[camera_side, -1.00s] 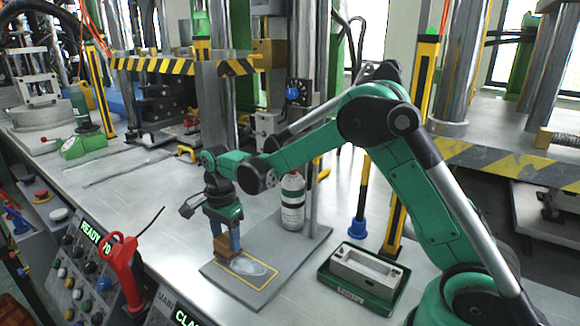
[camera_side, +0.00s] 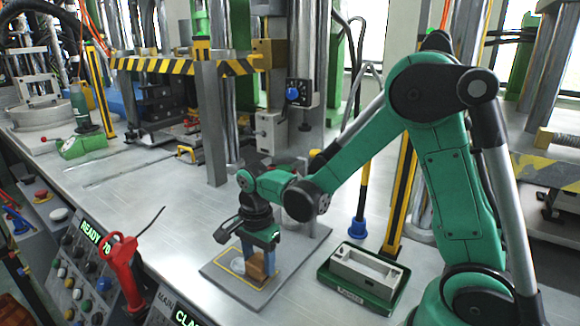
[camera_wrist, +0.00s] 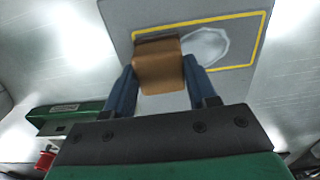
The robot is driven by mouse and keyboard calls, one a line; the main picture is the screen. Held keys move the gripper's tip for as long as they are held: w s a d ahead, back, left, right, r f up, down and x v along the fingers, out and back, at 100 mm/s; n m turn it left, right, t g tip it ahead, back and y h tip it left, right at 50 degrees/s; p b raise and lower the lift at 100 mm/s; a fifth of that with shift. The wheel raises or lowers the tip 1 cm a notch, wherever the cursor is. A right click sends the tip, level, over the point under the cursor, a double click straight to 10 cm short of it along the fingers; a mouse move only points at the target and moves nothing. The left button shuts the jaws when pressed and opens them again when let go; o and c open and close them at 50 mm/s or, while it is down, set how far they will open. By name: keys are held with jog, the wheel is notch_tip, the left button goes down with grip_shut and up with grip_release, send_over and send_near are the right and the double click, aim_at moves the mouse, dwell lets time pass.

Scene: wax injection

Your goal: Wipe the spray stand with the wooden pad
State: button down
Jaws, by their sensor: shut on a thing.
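My gripper (camera_side: 262,261) is shut on the brown wooden pad (camera_side: 257,267), with a blue finger on each side of it. The pad (camera_wrist: 158,68) sits low over the grey spray stand (camera_side: 221,276), inside or at the yellow outline; I cannot tell if it touches the surface. A pale whitish patch (camera_wrist: 204,47) lies on the stand beside the pad, within the yellow outline. In the side view this patch (camera_side: 237,266) is just left of the pad and partly hidden by it.
A green tray with a grey metal block (camera_side: 367,272) stands right of the stand. A red-handled tool (camera_side: 122,268) is at the front left by the button panel. The bench left of the stand is mostly clear.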

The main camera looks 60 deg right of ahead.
jog(key=shift+w+r, duration=0.25)
jog(key=shift+w, duration=0.5)
jog(key=shift+w+f, duration=0.2)
jog(key=shift+w, duration=3.2)
jog(key=shift+w+r, duration=0.15)
jog(key=shift+r, duration=0.1)
notch_tip(320, 180, up, 8)
jog(key=shift+f, duration=0.2)
jog(key=shift+f, duration=3.05)
jog(key=shift+f, duration=1.05)
